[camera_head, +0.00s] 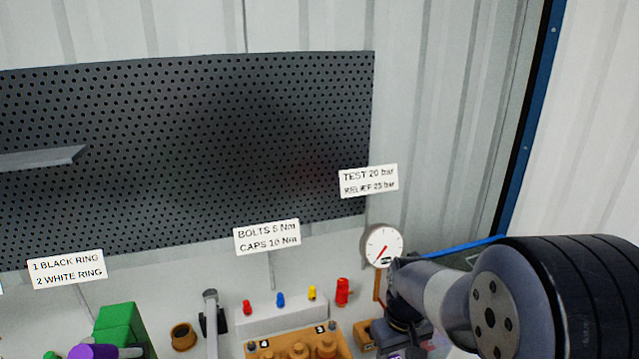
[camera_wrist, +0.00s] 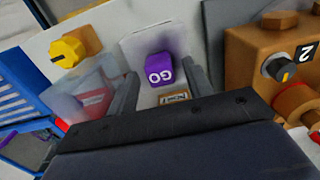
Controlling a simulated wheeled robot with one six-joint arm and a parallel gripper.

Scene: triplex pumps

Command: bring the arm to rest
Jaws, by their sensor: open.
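My arm enters the head view from the right and reaches left and down over the bench. Its wrist end is by the round gauge, and the fingertips are not clear there. In the wrist view my gripper (camera_wrist: 162,82) is open, with its two grey fingers apart. Nothing is held between the fingers. I cannot tell whether a finger touches the block.
In the wrist view an orange pump body (camera_wrist: 258,62) stands close on the right and a yellow knob (camera_wrist: 67,51) on the left. The head view shows the gauge (camera_head: 383,246), an orange block (camera_head: 297,346) and a green block (camera_head: 120,324). The pegboard (camera_head: 200,150) stands behind.

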